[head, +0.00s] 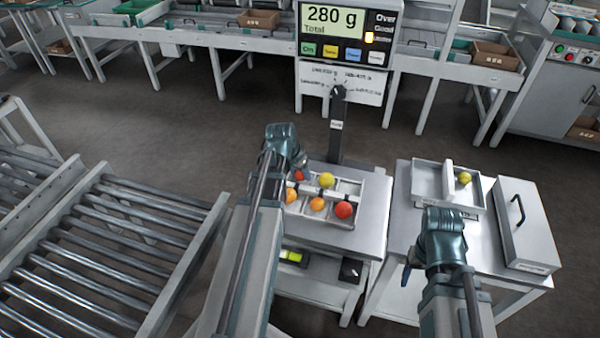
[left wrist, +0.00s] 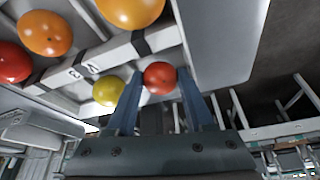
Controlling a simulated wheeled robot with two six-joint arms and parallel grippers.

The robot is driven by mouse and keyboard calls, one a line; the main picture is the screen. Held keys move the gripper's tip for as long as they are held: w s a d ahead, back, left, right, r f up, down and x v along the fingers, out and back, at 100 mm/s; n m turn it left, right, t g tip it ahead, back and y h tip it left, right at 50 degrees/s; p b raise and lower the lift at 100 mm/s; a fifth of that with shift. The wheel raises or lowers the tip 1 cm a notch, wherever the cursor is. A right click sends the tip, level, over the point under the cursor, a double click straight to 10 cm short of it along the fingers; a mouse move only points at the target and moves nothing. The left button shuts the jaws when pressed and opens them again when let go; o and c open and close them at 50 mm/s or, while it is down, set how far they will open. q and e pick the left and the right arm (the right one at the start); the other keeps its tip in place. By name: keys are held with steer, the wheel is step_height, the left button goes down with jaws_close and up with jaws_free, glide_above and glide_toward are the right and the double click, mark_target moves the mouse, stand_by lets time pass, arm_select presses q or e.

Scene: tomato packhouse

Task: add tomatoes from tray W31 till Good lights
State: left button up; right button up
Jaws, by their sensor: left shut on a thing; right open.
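My left gripper (head: 300,173) is shut on a red tomato (left wrist: 160,78), low at the far left of the divided tray (head: 361,191) on the scale table. In the left wrist view the tomato is between the blue fingers, beside a yellow tomato (left wrist: 108,90). That tray also holds a larger red tomato (head: 343,210) and two orange tomatoes (head: 317,204). A second tray (head: 424,180), on the right table, holds one yellow-green tomato (head: 464,178). I cannot read W31 on either tray. My right gripper (head: 408,274) is open by that table's front left. The display (head: 337,22) reads 280 g; the lamp below Good is lit yellow.
The scale post (head: 337,130) rises behind the left tray. A grey lidded box with a handle (head: 525,225) is on the right table. A roller conveyor (head: 110,240) is at the left. A gap separates the two tables.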

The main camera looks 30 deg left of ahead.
arm_select(q)
steer(key=shift+f+b, duration=0.45)
steer(key=shift+f, duration=0.05)
steer(key=o, duration=1)
steer(key=c, duration=0.3)
steer(key=shift+c, duration=0.2)
steer(key=shift+r, duration=0.1)
step_height(320, 180, up, 7)
steer(key=p, duration=0.7)
